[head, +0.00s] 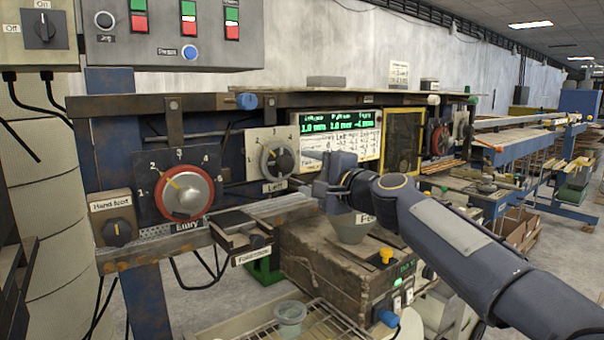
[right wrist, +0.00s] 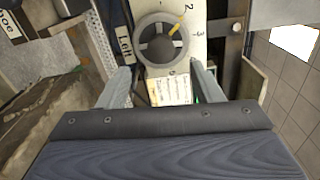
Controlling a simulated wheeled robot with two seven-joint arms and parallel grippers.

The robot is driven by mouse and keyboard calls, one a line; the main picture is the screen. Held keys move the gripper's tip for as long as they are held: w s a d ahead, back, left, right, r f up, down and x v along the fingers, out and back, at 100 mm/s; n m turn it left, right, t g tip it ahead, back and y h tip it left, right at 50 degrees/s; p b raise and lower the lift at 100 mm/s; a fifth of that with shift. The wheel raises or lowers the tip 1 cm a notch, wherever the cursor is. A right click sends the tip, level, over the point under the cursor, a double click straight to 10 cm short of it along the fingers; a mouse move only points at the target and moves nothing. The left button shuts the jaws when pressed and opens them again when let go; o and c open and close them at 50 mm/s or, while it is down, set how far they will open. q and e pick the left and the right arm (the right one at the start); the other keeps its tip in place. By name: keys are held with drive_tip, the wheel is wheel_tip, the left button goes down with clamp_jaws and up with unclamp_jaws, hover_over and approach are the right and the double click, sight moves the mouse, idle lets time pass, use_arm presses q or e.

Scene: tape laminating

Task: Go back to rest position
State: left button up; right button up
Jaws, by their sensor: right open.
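My right arm comes in from the right in the head view, and its gripper (head: 318,187) is at the machine front, just right of and below the Left dial (head: 277,160). In the right wrist view the open gripper (right wrist: 160,75) has its two fingers apart, with nothing held. Whether a finger touches the dial cannot be told. My left gripper is not in view.
A red-rimmed Entry dial (head: 187,191) and a Hand/Foot switch (head: 117,232) are at the left. A control box (head: 170,35) hangs above. A display (head: 340,140) is behind my gripper.

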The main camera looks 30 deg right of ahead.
idle(0.5)
drive_tip(key=s+a+f+n+g+y+p, duration=0.1)
drive_tip(key=s+a+f+n+g, duration=0.5)
drive_tip(key=s+f, duration=0.8)
drive_tip(key=s+a+f+n+g+y+p, duration=0.1)
drive_tip(key=s+a+f+n+g+p, duration=0.3)
drive_tip(key=s+a+f+n, duration=0.6)
drive_tip(key=s+a+f+g, duration=0.1)
drive_tip(key=s+f+g, duration=0.1)
drive_tip(key=s+f, duration=0.2)
drive_tip(key=shift+s+a+f+y+p, duration=0.15)
drive_tip(key=shift+s+f+y+p, duration=0.2)
drive_tip(key=shift+s, duration=0.3)
drive_tip(key=shift+s+f+n, duration=0.15)
drive_tip(key=shift+f+n, duration=0.05)
drive_tip(key=shift+n, duration=0.1)
drive_tip(key=shift+c, duration=0.2)
